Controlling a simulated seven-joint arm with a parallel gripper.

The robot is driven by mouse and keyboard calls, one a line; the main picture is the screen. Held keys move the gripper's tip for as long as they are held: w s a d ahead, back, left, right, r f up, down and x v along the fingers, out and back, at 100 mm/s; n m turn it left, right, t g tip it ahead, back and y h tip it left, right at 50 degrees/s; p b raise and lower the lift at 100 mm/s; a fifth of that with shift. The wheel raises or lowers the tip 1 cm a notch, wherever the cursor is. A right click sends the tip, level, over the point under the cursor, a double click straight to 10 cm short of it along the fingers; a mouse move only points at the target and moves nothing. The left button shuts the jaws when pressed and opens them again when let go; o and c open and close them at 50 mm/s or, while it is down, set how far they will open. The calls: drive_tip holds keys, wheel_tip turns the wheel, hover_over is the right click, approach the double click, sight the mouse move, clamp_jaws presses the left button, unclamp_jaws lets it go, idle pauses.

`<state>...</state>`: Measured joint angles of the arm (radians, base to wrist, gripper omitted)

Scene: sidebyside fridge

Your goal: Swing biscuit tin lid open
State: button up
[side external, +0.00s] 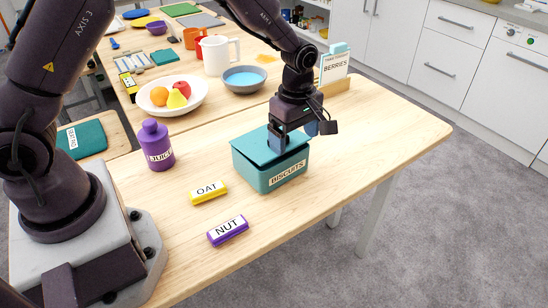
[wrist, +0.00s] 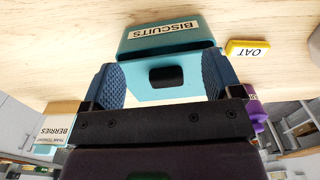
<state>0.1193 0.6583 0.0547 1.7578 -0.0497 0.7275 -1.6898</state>
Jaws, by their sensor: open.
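The teal biscuit tin (side external: 262,178), labelled BISCUITS, stands on the wooden table. Its teal lid (side external: 253,148) lies over the top; I cannot tell if it is slightly raised. My gripper (side external: 293,139) points down at the lid's far right part, with its blue fingers apart. In the wrist view the tin (wrist: 165,37) shows at the top, label upside down. The lid's lighter teal surface (wrist: 140,93), with a dark rounded rectangle (wrist: 166,77) on it, lies between the fingers of my gripper (wrist: 160,75). Contact between fingers and lid is unclear.
A yellow OAT bar (side external: 209,193) and a purple NUT bar (side external: 228,230) lie in front of the tin. A purple juice bottle (side external: 157,147) stands to the left. A fruit bowl (side external: 197,102) and blue-filled bowl (side external: 244,80) stand behind.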

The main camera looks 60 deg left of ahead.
wheel_tip(320, 180, up, 6)
idle(0.5)
drive_tip(key=shift+r, duration=0.1)
drive_tip(key=s+a+r+m+t, duration=0.1)
drive_tip(key=s+r+m+t, duration=0.1)
drive_tip(key=s+r+m, duration=0.5)
drive_tip(key=s+a+r+m+t, duration=0.2)
drive_tip(key=s+r+m, duration=0.6)
drive_tip(key=s+m, duration=0.4)
drive_tip(key=s+t, duration=0.1)
drive_tip(key=s, duration=0.2)
drive_tip(key=shift+s+a+r+t, duration=0.15)
drive_tip(key=shift+s+r+t, duration=0.1)
drive_tip(key=shift+s+t, duration=0.1)
